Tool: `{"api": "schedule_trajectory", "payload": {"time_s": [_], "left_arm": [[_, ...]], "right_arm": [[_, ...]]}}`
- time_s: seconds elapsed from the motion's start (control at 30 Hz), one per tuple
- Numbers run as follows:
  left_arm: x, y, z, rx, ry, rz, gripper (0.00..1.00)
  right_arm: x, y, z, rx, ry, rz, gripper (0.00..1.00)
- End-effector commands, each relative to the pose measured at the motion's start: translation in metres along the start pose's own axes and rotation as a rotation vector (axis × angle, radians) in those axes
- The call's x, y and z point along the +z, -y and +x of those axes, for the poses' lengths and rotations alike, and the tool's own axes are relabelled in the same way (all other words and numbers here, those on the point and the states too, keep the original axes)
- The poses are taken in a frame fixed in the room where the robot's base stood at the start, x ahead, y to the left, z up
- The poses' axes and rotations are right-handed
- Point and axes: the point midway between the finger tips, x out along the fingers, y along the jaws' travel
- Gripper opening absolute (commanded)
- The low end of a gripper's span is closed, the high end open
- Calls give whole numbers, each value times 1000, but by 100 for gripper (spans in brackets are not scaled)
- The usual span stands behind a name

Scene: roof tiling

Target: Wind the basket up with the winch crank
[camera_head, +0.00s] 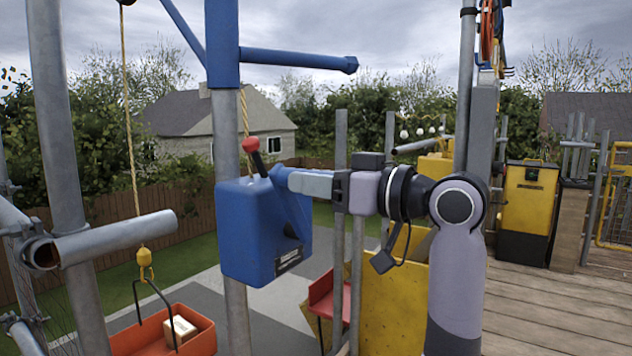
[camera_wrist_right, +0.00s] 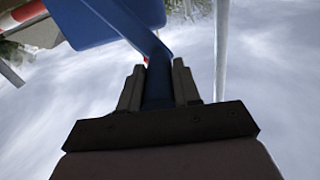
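The blue winch box (camera_head: 248,235) is fixed to a steel pole. Its blue crank arm (camera_head: 291,205) runs up the box's right side. My right gripper (camera_head: 288,178) is at the crank's upper end, reaching in from the right. In the right wrist view its two fingers (camera_wrist_right: 158,88) stand on either side of the blue crank (camera_wrist_right: 150,45) and appear closed on it. The orange basket (camera_head: 201,339) hangs at lower left by a black bail from a yellow hook (camera_head: 145,262) on a rope (camera_head: 130,130). A pale box (camera_head: 180,330) lies in it. My left gripper is out of view.
A black lever with a red knob (camera_head: 250,145) sticks up from the winch box, close to my gripper. A blue jib arm (camera_head: 300,60) is above. A steel tube (camera_head: 115,238) juts out near the rope. Yellow bins (camera_head: 530,190) stand on the wooden deck at right.

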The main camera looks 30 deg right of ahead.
Motion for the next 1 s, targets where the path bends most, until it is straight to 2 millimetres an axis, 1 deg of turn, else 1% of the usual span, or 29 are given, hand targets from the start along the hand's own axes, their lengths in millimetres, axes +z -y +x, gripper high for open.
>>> {"api": "schedule_trajectory", "payload": {"time_s": [0.03, 0.07, 0.1, 0.27, 0.5, 0.77, 0.8, 0.83, 0.87, 1.0], "left_arm": [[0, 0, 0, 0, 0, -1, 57], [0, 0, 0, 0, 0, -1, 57], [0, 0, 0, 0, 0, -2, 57], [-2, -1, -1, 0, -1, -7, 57], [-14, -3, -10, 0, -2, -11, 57], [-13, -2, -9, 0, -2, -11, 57], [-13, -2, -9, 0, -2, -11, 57], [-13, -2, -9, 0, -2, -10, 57], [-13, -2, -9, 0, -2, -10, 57], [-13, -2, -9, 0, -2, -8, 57]], "right_arm": [[0, 0, 0, -1, 0, 0, 14], [0, 0, 0, -1, 0, 0, 5], [0, 0, 0, -1, 0, 0, 0], [-1, 0, 0, -1, 1, 6, 0], [-8, -10, 0, 1, 2, 84, 0], [-6, -10, 0, 1, -2, 89, 0], [-6, -10, 0, 1, -2, 89, 42], [-6, -10, 0, 1, -2, 89, 51], [-6, -10, 0, 1, -2, 89, 57], [-6, -10, 0, 1, -2, 88, 57]]}}
